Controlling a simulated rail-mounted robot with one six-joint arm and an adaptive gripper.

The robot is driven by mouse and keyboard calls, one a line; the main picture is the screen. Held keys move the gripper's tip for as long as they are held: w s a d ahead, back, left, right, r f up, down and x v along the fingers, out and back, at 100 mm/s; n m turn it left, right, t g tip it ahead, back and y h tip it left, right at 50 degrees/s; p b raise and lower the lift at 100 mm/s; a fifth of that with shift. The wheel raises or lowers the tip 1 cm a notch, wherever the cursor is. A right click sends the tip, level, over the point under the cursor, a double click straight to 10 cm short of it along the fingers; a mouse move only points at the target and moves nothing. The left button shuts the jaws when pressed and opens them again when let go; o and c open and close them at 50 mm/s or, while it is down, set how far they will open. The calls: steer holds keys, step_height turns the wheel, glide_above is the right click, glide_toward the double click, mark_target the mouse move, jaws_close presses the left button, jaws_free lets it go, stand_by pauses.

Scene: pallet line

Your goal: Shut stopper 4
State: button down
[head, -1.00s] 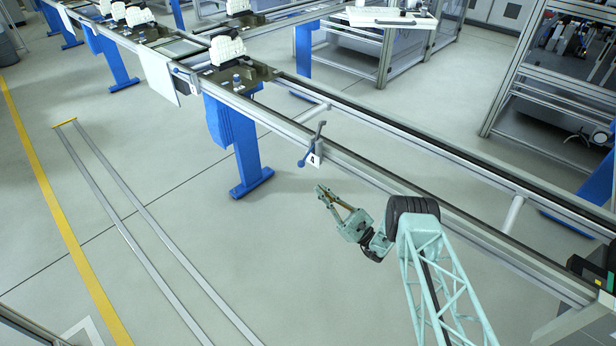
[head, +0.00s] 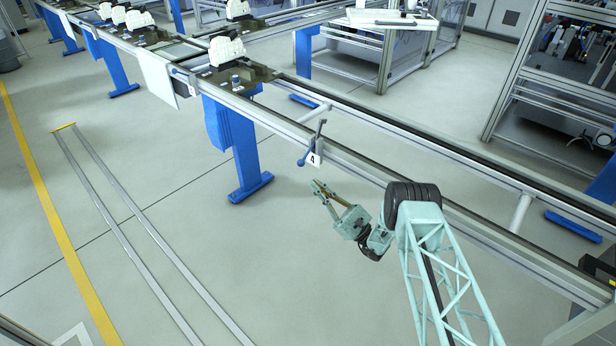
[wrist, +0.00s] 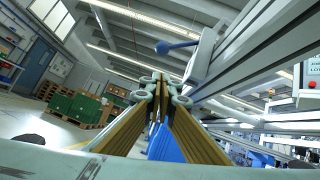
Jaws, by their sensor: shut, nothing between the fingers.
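Stopper 4 is a blue-grey lever (head: 312,143) on the near rail of the conveyor, beside a white plate marked 4 (head: 314,159). Its lower end has a blue knob (head: 301,162), and its other end sticks up above the rail. My gripper (head: 316,184) is shut and empty, in front of the rail, apart from the lever and below it in the head view. In the wrist view the shut fingers (wrist: 160,80) fill the middle, and a blue ball-ended lever (wrist: 176,46) shows above them beside the rail.
The conveyor rail (head: 400,192) runs diagonally past my arm. Pallets with white castings (head: 227,50) stand farther up the line. A blue support leg (head: 243,160) stands left of the stopper.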

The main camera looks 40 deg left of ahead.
steer(key=shift+b+x, duration=1.5)
steer(key=shift+b, duration=2)
steer(key=shift+s+a+r, duration=0.1)
steer(key=shift+s+r, duration=0.05)
steer(key=shift+r, duration=0.5)
steer(key=shift+s+a+r, duration=0.15)
steer(key=shift+s+r, duration=0.05)
steer(key=shift+r, duration=0.4)
steer(key=shift+s+a+r, duration=0.1)
steer(key=shift+s+r, duration=0.05)
steer(key=shift+r, duration=0.5)
steer(key=shift+s+a+r, duration=0.1)
steer(key=shift+s, duration=0.05)
steer(key=shift+s+r, duration=0.1)
